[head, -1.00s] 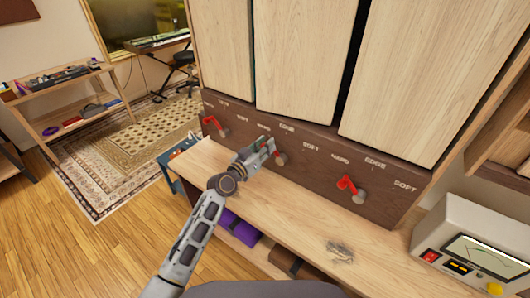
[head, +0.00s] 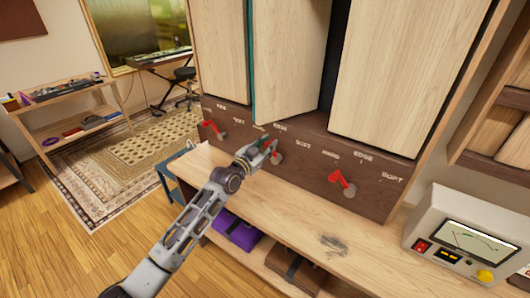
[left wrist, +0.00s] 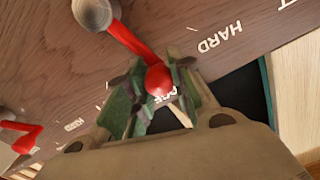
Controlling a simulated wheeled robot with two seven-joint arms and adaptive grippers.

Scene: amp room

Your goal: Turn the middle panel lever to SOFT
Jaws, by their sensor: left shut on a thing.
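The middle panel lever (head: 277,158) has a red arm on a grey hub, on the dark brown label board (head: 310,165). My left gripper (head: 267,148) is shut on this lever near its tip. In the left wrist view the red arm (left wrist: 132,42) runs from the grey hub (left wrist: 92,13) to a red ball (left wrist: 158,80) between the green-grey fingers (left wrist: 155,88). The gripper hides part of a label ending in GE. The middle panel (head: 288,60) stands angled, with a dark gap at its right. The SOFT label (head: 303,143) is right of the lever. My right gripper is out of view.
Similar red levers sit left (head: 213,128) and right (head: 343,183). The wooden shelf (head: 300,215) runs below the board, with purple (head: 236,231) and brown items under it. A meter box (head: 465,245) stands at the right. Open floor lies left.

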